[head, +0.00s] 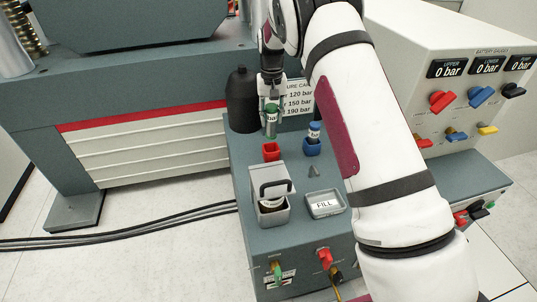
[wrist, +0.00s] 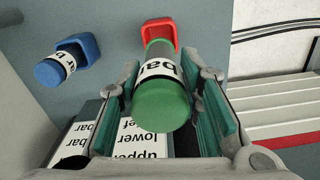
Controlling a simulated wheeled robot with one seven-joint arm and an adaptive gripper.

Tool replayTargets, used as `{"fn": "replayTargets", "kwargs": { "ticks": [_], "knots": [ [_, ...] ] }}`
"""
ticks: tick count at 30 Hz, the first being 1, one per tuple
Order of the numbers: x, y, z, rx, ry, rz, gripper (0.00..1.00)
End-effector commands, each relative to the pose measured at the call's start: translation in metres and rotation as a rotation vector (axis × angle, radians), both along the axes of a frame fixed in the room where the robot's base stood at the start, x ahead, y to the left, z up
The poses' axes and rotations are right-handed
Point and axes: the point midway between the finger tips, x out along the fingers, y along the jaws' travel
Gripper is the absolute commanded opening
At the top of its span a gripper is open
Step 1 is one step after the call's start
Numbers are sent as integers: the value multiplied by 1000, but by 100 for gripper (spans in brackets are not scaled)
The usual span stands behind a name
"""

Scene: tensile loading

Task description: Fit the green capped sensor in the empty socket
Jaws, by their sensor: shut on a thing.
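The green capped sensor (head: 271,122) is held upright between the fingers of my gripper (head: 271,98). In the wrist view its green cap (wrist: 161,104) and white label show between the teal pads of my gripper (wrist: 163,110). The red socket (head: 271,152) stands on the grey cabinet top, below and slightly nearer than the sensor in the head view. It shows beyond the sensor in the wrist view (wrist: 160,27), and the sensor hides part of it. I cannot tell whether the sensor's lower end touches anything. The blue socket (head: 312,148) holds a blue capped sensor (head: 314,131).
A dark bottle (head: 242,98) stands left of my gripper. A sign with pressure values (head: 300,102) is behind it on the right. A grey box with a handle (head: 262,208) and a FILL tray (head: 325,204) sit nearer. A gauge panel (head: 470,90) is at right.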

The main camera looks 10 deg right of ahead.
Motion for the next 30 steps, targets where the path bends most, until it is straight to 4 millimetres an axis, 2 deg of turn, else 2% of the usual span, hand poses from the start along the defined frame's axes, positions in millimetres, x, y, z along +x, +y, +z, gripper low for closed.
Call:
{"fn": "replayTargets", "kwargs": {
  "ticks": [7,14,21,30],
  "knots": [
    [0,0,-38,-1,2,-1,0],
    [0,0,-59,0,2,-1,0],
    [0,0,-95,-1,1,0,0],
    [0,0,-97,0,0,0,0]
  ]
}}
